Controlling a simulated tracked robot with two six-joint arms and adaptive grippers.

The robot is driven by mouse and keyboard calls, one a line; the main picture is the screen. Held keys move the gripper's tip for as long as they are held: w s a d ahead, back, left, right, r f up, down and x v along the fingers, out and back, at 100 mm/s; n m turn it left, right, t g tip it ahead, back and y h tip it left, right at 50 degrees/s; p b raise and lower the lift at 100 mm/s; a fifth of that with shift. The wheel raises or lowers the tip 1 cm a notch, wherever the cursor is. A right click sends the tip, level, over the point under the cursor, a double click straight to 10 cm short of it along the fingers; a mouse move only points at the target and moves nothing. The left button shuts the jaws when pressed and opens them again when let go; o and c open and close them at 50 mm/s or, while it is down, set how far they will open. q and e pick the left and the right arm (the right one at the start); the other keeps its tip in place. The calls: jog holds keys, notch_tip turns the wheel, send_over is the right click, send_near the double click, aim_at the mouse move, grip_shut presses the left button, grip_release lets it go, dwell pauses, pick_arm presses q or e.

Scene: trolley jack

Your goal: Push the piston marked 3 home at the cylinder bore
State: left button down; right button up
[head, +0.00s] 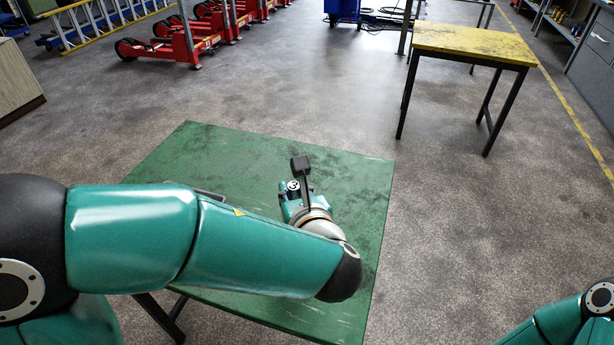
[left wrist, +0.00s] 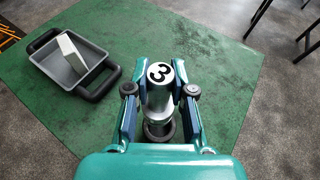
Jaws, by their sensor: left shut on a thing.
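The piston marked 3 (left wrist: 157,98) is a silver cylinder with a white top bearing a black 3. My left gripper (left wrist: 160,89) is shut on it, with one teal finger on each side. In the head view my left gripper (head: 296,195) is over the green table, and the marked top of the piston (head: 293,185) shows between its fingers. A dark ring (left wrist: 158,131) shows around the piston's near end in the left wrist view; I cannot tell whether it is the bore's rim or part of the piston. My right gripper is out of view.
The green table (left wrist: 75,115) carries a grey tray (left wrist: 68,80) with black handles, holding a pale block (left wrist: 72,50). In the head view my left arm hides most of the tray. A yellow-topped table (head: 475,42) stands apart at the back right.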

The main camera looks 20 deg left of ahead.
pick_arm(q)
jog(key=shift+w+r, duration=0.1)
jog(key=shift+d, duration=0.15)
jog(key=shift+d, duration=0.15)
jog(key=shift+f+b, duration=2.65)
jog(key=shift+f, duration=0.25)
jog(key=shift+f+b, duration=0.15)
jog(key=shift+b, duration=0.15)
jog(key=shift+f+b, duration=3.05)
jog(key=shift+f, duration=0.3)
jog(key=c, duration=0.9)
grip_release()
